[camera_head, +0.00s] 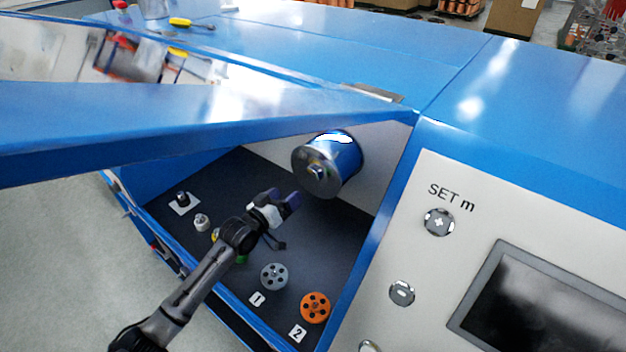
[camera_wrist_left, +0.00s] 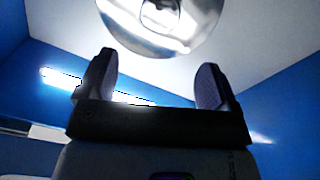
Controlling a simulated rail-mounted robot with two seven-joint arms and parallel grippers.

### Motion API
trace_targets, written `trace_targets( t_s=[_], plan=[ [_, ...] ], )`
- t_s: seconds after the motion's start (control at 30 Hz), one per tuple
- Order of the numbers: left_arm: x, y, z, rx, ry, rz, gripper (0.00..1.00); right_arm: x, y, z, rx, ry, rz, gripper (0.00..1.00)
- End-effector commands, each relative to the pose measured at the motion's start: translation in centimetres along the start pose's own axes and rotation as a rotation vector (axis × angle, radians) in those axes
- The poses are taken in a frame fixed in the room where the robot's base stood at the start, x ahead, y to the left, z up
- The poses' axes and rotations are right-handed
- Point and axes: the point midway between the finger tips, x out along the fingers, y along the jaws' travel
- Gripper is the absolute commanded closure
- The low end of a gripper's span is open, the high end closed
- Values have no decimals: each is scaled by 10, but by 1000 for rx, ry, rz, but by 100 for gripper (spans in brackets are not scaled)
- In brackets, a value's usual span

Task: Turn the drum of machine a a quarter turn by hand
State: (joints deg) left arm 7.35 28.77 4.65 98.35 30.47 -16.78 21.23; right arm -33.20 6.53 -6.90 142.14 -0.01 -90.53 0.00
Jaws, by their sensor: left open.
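The drum (camera_head: 342,155) is a shiny blue cylinder with a metal end face, mounted on the light back wall of the open machine bay. In the left wrist view its round metal face (camera_wrist_left: 160,22) shows at the top, cut off by the frame edge, beyond my fingers. My left gripper (camera_head: 291,198) is in the bay, below and left of the drum face and apart from it. In the left wrist view the left gripper (camera_wrist_left: 155,85) has its two fingers wide apart with nothing between them. My right gripper is not in view.
A grey pulley (camera_head: 274,276) and an orange pulley (camera_head: 315,307) lie on the dark bay floor by labels 1 and 2. Small knobs (camera_head: 182,198) stand at its left. A raised blue lid (camera_head: 200,115) hangs above. The control panel (camera_head: 480,250) is at the right.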

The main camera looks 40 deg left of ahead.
Motion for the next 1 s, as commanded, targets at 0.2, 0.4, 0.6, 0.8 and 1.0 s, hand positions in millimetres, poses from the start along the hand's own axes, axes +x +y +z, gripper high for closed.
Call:
trace_targets(
  t_s=[0.2, 0.4, 0.6, 0.8, 1.0],
  plan=[
    [43, 0, 0, -1, 0, 0, 16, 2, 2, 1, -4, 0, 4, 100],
    [74, 0, 1, 0, -1, 0, 16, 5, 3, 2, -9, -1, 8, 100],
    [93, 0, 1, -1, -2, 0, 16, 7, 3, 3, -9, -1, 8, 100],
    [102, 0, 1, 1, -2, 0, 16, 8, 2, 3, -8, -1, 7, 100],
    [104, 0, 1, 1, -2, 0, 16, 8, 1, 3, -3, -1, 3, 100]
  ],
)
